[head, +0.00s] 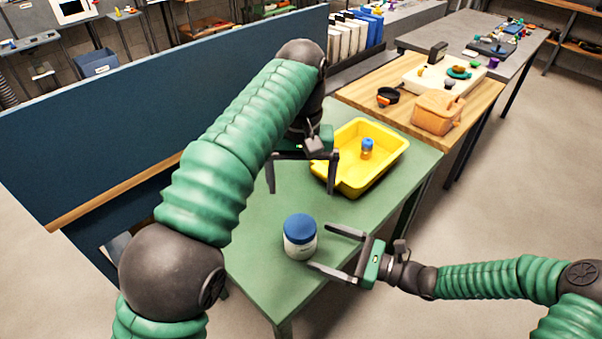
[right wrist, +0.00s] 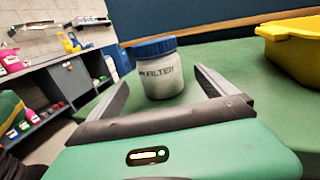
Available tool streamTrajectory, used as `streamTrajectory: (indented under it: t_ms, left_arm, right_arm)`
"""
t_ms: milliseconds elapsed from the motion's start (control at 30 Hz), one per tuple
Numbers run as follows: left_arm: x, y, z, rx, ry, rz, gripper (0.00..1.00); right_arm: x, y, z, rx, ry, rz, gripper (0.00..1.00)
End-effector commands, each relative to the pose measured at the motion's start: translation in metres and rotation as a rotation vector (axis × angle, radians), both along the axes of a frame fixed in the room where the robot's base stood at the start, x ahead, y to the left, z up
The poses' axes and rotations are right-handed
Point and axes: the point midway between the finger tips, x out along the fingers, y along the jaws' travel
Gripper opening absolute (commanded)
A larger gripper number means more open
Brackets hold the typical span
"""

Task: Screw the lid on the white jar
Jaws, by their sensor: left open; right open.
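The white jar (head: 300,245) stands upright on the green table, with a blue lid (head: 299,227) sitting on its top. In the right wrist view the jar (right wrist: 162,80) carries dark lettering and its blue lid (right wrist: 154,47) looks level; I cannot tell how tight it is. My right gripper (head: 318,247) is open, with its fingers pointing at the jar from the right. In the right wrist view the jar shows between and beyond the two fingers. My left gripper (head: 303,190) is open and empty, pointing down above the table behind the jar.
A yellow tray (head: 397,152) on the table holds a small blue-topped orange container (head: 367,148). A dark blue partition (head: 100,130) stands along the left. A wooden table (head: 480,92) with an orange bag (head: 437,112) adjoins behind. The green table is clear around the jar.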

Motion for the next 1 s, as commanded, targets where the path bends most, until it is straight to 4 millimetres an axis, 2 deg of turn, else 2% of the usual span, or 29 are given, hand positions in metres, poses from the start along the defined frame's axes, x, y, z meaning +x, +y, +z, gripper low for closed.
streamTrajectory:
  t_ms: [33, 200, 400, 533, 1000]
  left_arm:
    - [0.000, 0.000, 0.004, 0.000, 0.000, 0.000, 0.94]
    - [0.000, 0.000, 0.009, 0.000, 0.000, 0.000, 0.94]
    - [0.000, 0.001, 0.012, -0.001, 0.000, 0.000, 0.94]
    - [0.001, 0.001, 0.012, -0.001, 0.001, 0.000, 0.94]
    - [0.000, 0.001, 0.012, -0.001, 0.001, 0.000, 0.94]
  right_arm:
    - [-0.004, -0.012, 0.002, -0.002, 0.000, -0.004, 0.95]
    - [-0.020, -0.049, 0.001, -0.002, 0.000, -0.004, 0.95]
    - [-0.033, -0.077, 0.000, -0.001, 0.000, -0.001, 0.95]
    - [-0.035, -0.082, -0.001, -0.001, 0.001, 0.001, 0.95]
    - [-0.035, -0.082, -0.001, -0.001, 0.000, 0.001, 0.95]
